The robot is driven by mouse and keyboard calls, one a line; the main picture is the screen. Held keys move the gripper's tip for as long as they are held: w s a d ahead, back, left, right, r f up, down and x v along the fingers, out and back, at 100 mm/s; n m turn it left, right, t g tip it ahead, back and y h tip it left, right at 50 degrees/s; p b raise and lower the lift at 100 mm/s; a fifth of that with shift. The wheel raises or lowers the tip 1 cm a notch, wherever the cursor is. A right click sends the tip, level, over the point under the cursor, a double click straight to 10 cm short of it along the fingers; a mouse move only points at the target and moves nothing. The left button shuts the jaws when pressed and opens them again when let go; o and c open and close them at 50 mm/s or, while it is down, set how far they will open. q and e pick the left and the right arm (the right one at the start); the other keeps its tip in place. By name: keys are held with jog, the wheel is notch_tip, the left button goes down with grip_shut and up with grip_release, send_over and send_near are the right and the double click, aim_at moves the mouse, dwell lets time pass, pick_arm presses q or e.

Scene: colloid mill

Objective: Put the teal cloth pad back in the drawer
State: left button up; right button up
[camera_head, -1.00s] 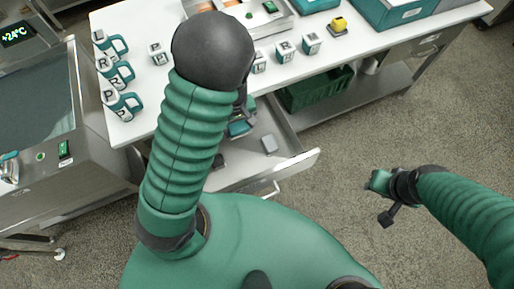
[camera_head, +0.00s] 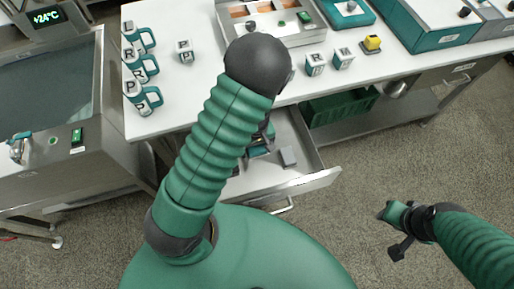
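The open drawer (camera_head: 316,182) sticks out below the white worktop, in the middle of the head view. A teal patch (camera_head: 259,151), which looks like the cloth pad, shows inside it beside my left arm, partly covered. My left gripper (camera_head: 264,134) is over the drawer at this patch, mostly hidden behind my own arm. I cannot tell whether its fingers are shut on the pad. My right gripper (camera_head: 392,220) hangs over the floor at the right, away from the drawer, with nothing clearly held; its finger opening is unclear.
Lettered mugs (camera_head: 143,98), lettered cubes (camera_head: 315,64) and a yellow item (camera_head: 372,43) stand on the worktop (camera_head: 190,85). The floor at right is clear.

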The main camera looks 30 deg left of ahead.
pick_arm(q)
jog(key=shift+o, duration=0.7)
jog(key=shift+d, duration=0.15)
